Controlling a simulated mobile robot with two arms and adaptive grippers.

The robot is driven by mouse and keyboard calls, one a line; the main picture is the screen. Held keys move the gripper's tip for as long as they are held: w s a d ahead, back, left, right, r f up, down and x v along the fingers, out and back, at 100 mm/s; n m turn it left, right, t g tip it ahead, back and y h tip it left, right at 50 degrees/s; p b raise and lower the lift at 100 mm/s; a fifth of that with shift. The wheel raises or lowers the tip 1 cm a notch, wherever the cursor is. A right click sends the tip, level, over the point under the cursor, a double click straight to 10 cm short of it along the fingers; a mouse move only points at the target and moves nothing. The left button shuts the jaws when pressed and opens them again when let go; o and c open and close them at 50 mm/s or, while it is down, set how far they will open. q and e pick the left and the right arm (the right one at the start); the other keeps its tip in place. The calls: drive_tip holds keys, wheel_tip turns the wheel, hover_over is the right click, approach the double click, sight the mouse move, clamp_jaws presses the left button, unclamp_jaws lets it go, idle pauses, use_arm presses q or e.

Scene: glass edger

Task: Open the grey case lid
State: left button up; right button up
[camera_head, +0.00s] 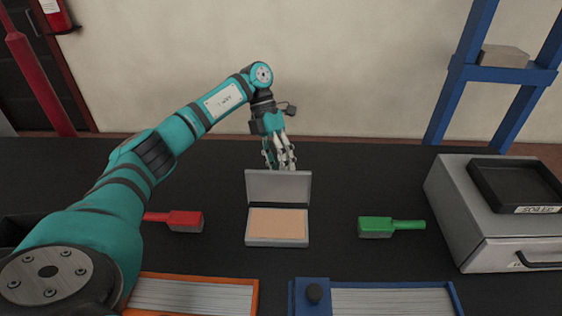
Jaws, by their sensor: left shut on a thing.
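The grey case (247,240) lies on the dark table, in the middle of the head view. Its lid (279,187) stands up about upright at the far side, so the tan inside (278,223) shows. My left arm reaches over from the left. My left gripper (281,166) points down at the lid's top edge and is shut on the lid; the very ends of the fingers are partly hidden behind it. My right gripper is not in view.
A red-handled brush (186,221) lies left of the case and a green one (376,227) right of it. Orange (200,277) and blue-framed (455,298) racks lie in front. A grey box (465,205) with a black tray (515,185) stands at right.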

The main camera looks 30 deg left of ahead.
use_arm(q)
drive_tip(key=o, duration=0.4)
drive_tip(key=shift+s+a+f, duration=0.25)
drive_tip(key=shift+s+f, duration=0.05)
drive_tip(key=shift+f, duration=0.4)
drive_tip(key=shift+w+r, duration=0.1)
drive_tip(key=v, duration=1.2)
drive_tip(key=shift+w, duration=0.2)
drive_tip(key=shift+d+r, duration=0.1)
drive_tip(key=shift+d, duration=0.05)
